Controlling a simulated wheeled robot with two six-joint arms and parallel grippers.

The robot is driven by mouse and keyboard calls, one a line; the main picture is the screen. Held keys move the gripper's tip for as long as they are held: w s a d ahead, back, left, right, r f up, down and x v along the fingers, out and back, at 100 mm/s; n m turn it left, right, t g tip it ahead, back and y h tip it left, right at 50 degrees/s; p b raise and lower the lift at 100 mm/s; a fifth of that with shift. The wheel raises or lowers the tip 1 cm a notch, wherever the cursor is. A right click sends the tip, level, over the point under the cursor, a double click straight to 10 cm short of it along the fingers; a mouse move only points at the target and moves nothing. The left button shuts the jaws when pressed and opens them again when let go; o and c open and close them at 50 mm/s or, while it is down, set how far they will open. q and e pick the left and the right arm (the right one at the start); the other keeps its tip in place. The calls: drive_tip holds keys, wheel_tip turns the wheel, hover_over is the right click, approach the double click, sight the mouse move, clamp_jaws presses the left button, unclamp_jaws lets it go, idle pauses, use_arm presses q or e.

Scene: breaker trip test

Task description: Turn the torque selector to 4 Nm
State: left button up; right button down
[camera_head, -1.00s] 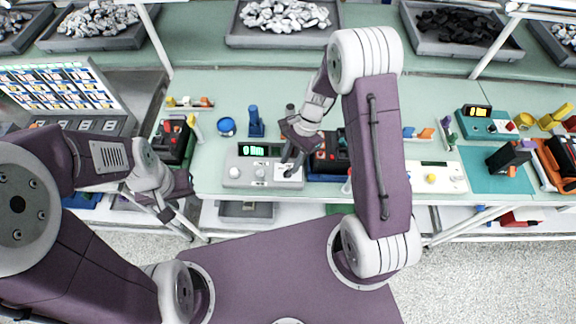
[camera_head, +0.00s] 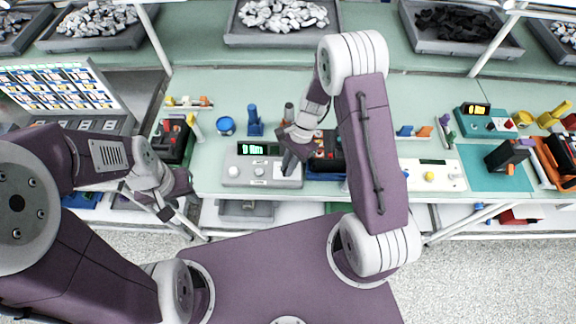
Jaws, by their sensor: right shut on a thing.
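The grey torque device (camera_head: 245,181) stands at the front edge of the bench, with a lit green display (camera_head: 252,148) whose digits are too small to read surely. Two pale knobs show on its face, a left knob (camera_head: 233,171) and a middle knob (camera_head: 258,171). My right gripper (camera_head: 288,167) reaches down over the right end of the device. It is shut on a part there, seemingly the torque selector, which the fingers mostly hide. My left gripper (camera_head: 177,205) hangs low at the bench's front left, apart from the device; its finger opening is unclear.
A black and red device (camera_head: 326,150) stands close right of my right gripper. A blue round item (camera_head: 226,126) and a blue stand (camera_head: 255,122) are behind the torque device. A white device (camera_head: 440,176) lies further right. Bench space behind these is mostly clear.

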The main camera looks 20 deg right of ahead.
drive_tip(key=n, duration=0.1)
drive_tip(key=n+h+p, duration=0.1)
drive_tip(key=n, duration=0.1)
drive_tip(key=shift+w+a+r+g, duration=0.1)
drive_tip(key=shift+w+r+g, duration=0.05)
drive_tip(key=shift+g, duration=0.25)
drive_tip(key=shift+w+n+g+h+p, duration=0.1)
drive_tip(key=shift+n+g+h+p, duration=0.4)
drive_tip(key=shift+n, duration=2.2)
drive_tip(key=shift+h, duration=0.4)
drive_tip(key=c, duration=1.5)
unclamp_jaws()
drive_tip(key=shift+w+r+b, duration=0.15)
drive_tip(key=shift+r+b, duration=0.15)
drive_tip(key=shift+b, duration=0.1)
drive_tip(key=b+v, duration=0.1)
drive_tip(key=v, duration=0.7)
drive_tip(key=shift+r, duration=0.15)
